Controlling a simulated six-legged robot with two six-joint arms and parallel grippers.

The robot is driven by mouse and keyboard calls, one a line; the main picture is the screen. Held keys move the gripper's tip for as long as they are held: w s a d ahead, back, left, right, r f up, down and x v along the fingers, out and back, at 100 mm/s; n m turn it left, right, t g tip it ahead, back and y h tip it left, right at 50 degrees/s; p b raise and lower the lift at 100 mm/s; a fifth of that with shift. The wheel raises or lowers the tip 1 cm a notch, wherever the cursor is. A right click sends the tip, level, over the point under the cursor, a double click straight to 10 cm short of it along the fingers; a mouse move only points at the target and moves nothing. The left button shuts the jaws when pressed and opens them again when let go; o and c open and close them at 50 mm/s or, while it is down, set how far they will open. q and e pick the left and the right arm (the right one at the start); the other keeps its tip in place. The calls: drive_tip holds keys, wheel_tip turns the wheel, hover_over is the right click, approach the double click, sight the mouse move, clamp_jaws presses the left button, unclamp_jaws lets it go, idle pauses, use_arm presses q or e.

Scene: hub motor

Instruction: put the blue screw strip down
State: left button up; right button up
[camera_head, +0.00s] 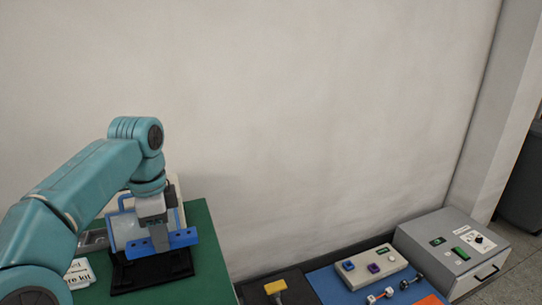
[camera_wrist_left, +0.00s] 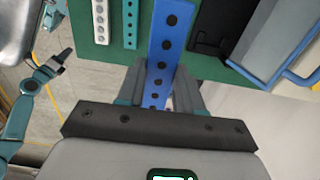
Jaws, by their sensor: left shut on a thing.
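The blue screw strip (camera_head: 183,239) is a flat blue bar with a row of dark holes or screws. My left gripper (camera_head: 159,238) is shut on it, with its fingers pointing down onto the bar. In the left wrist view the strip (camera_wrist_left: 166,40) runs between the fingers of the left gripper (camera_wrist_left: 158,92) and out past them, over the green surface (camera_wrist_left: 83,40). I cannot tell whether the strip touches anything below.
A black stand (camera_head: 150,276) lies below the strip on the green table (camera_head: 210,262), with a blue-handled item (camera_head: 126,230) behind. A white strip (camera_wrist_left: 101,20) and a teal strip (camera_wrist_left: 130,22) lie beside the held strip. A grey box (camera_head: 450,250) stands far right.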

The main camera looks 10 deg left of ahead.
use_arm(q)
drive_tip(key=shift+d+r+p, duration=0.5)
drive_tip(key=shift+r+p, duration=0.15)
drive_tip(key=shift+r, duration=0.05)
drive_tip(key=d+f+n+p, duration=0.3)
drive_tip(key=d+f+n, duration=0.7)
drive_tip(key=f, duration=0.3)
drive_tip(key=shift+w+n+p, duration=0.15)
drive_tip(key=shift+n+p, duration=0.25)
drive_tip(key=shift+n, duration=0.4)
